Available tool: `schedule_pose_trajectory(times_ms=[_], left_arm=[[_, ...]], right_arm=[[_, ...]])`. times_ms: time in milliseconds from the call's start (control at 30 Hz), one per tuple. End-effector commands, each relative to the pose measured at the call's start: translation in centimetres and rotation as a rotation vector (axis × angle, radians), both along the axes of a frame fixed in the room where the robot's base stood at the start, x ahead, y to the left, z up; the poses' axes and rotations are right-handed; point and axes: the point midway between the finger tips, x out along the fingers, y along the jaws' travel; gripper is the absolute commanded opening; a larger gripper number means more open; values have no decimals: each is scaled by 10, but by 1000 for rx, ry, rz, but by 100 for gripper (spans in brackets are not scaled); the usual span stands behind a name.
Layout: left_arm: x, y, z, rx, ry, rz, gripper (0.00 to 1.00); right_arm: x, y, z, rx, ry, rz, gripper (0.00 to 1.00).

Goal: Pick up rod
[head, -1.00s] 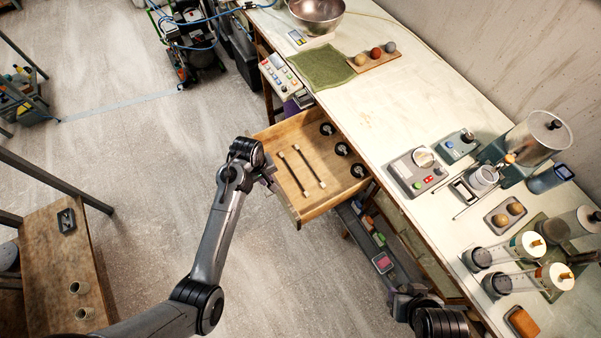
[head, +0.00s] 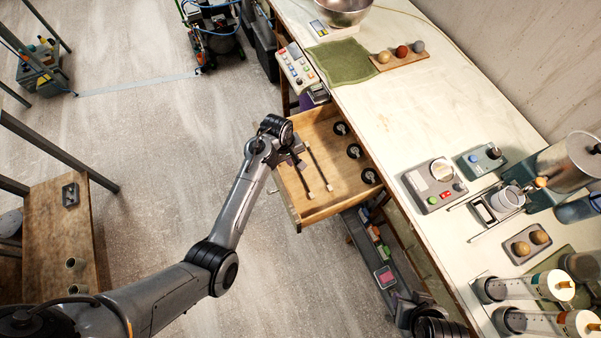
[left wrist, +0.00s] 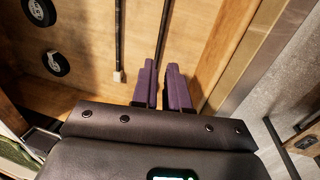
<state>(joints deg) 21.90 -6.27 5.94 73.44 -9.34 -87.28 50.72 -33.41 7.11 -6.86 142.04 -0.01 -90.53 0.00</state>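Two thin dark rods with pale end blocks lie side by side in the open wooden drawer (head: 340,200): a left rod (head: 304,179) and a right rod (head: 319,167). My left gripper (head: 297,160) is over the drawer's left part, at the left rod, covering its far part. In the left wrist view its purple fingers (left wrist: 161,88) are apart. One rod (left wrist: 164,35) runs down to the gap between them; I cannot tell if it lies inside the gap. The other rod (left wrist: 120,40) is left of the fingers. My right gripper (head: 406,308) is partly visible low in the head view, its fingers unclear.
A shelf with small items (head: 375,255) is below. Open floor (head: 180,150) lies left.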

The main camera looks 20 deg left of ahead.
Motion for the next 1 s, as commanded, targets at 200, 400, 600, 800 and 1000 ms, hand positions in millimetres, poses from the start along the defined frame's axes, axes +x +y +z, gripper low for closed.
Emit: schedule_pose_trajectory(times_ms=[200, 400, 600, 800, 1000], left_arm=[[3, -2, -20, 1, 1, 0, 14], [5, -4, -33, 2, 1, -1, 14], [10, -8, -59, 2, 1, -2, 14], [12, -10, -71, 1, 0, 0, 14], [12, -10, -72, 1, -1, 0, 14]], right_arm=[[0, 1, -4, 4, 0, -3, 40], [0, 2, -8, 8, -2, -5, 40], [1, 2, -15, 9, -4, -5, 40], [1, 2, -18, 9, -4, -5, 40], [1, 1, -18, 3, -5, -1, 40]])
